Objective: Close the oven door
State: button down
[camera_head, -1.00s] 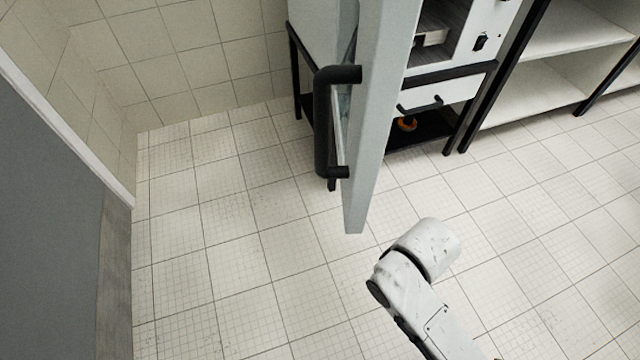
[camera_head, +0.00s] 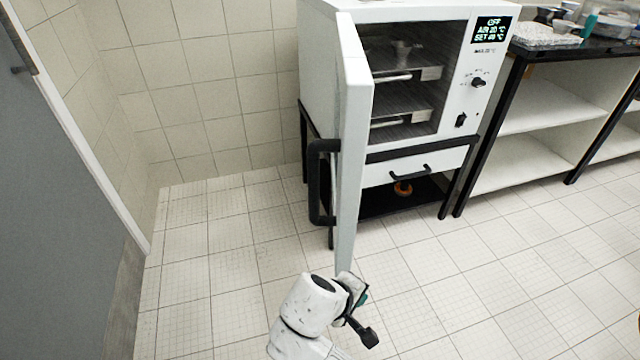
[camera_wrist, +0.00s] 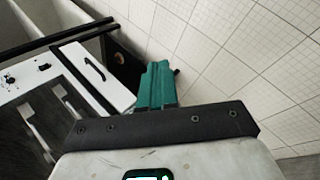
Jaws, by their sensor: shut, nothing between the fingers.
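The white oven (camera_head: 428,20) stands on a black frame, and its door (camera_head: 352,150) is swung wide open toward me, seen nearly edge-on. The black door handle (camera_head: 317,185) is on the door's left face. Through the opening I see the dark chamber with racks. My gripper (camera_head: 363,298) is low in the head view, just below and right of the door's bottom edge. I cannot tell whether it touches the door. In the wrist view, its teal fingers (camera_wrist: 157,85) are together and empty, with the oven front (camera_wrist: 70,70) at left; I cannot make out the door there.
Under the chamber is a white drawer (camera_head: 415,168), and an orange object (camera_head: 402,188) lies on the shelf below. A black-framed shelf unit (camera_head: 540,120) stands right of the oven. A grey door (camera_head: 60,200) is at left. The tiled floor is clear.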

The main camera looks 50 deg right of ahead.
jog(key=w+a+r+h+p, duration=0.3)
jog(key=w+a+r, duration=0.15)
jog(key=r, duration=0.45)
jog(key=w+a+r+h+p, duration=0.3)
jog(key=w+a+r+h, duration=0.15)
jog(key=r, duration=0.35)
jog(key=w+a+r+h+p, duration=0.3)
jog(key=w+a+r, duration=0.15)
jog(key=r, duration=0.45)
jog(key=p, duration=0.2)
send_over(317, 191)
jog(key=s+a, duration=0.4)
jog(key=shift+s+d+f+m+g, duration=0.2)
jog(key=shift+m+g, duration=0.1)
jog(key=shift+g, duration=0.1)
